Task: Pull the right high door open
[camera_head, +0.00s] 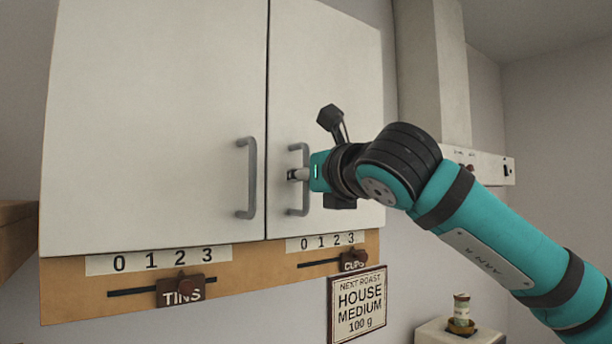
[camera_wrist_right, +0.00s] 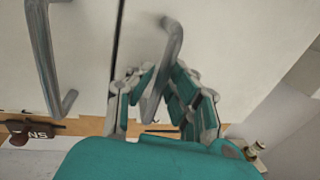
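The right high door (camera_head: 340,85) is a pale panel with a grey vertical bar handle (camera_head: 303,152) near its left edge. It looks shut, level with the left door (camera_head: 150,120). My right gripper (camera_head: 296,175) reaches in from the right at the handle. In the right wrist view, the handle (camera_wrist_right: 172,50) of the right door passes between the two fingers of my right gripper (camera_wrist_right: 155,85). The fingers stand apart on either side of the bar, with some gap visible, so they look open around it. My left gripper is not in view.
The left door's handle (camera_head: 250,178) is close beside. Below are a wooden strip with TINS (camera_head: 181,291) and CUPS (camera_head: 354,260) sliders and a HOUSE MEDIUM sign (camera_head: 358,306). A small jar (camera_head: 461,308) stands lower right. A grey column (camera_head: 432,70) rises right of the cabinet.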

